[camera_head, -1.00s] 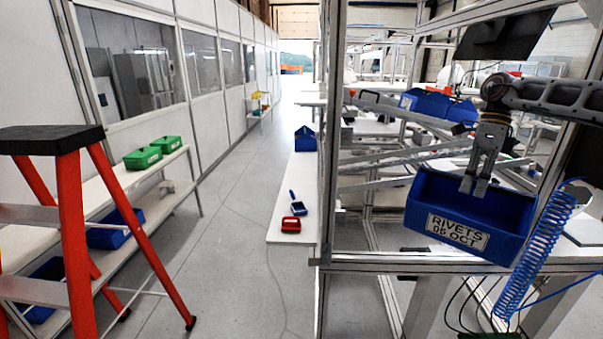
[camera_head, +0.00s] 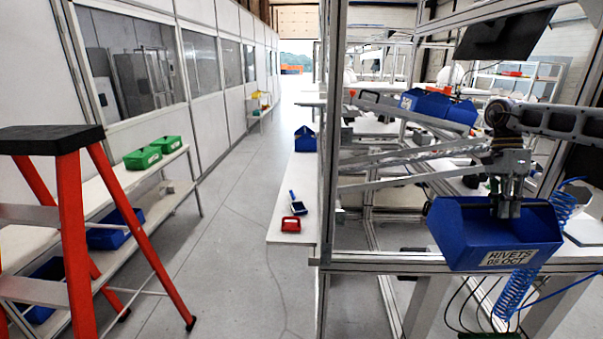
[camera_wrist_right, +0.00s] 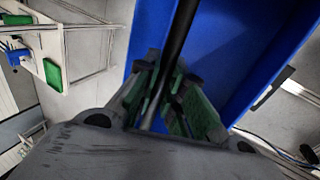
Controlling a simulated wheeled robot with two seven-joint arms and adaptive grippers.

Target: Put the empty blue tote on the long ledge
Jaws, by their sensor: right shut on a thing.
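In the right wrist view, the blue tote (camera_wrist_right: 225,60) fills the upper middle behind the green-padded fingers (camera_wrist_right: 172,95). A long white ledge (camera_head: 294,175) runs away from me at the centre, left of the frame post, apart from the tote. My left gripper is out of view.
The ledge bears another blue tote (camera_head: 305,138), a small blue item (camera_head: 294,202) and a red bin (camera_head: 291,224). An aluminium frame (camera_head: 326,170) stands between ledge and held tote. A coiled blue hose (camera_head: 515,290) hangs close by. An orange stepladder (camera_head: 135,235) and white shelf (camera_head: 110,190) stand left.

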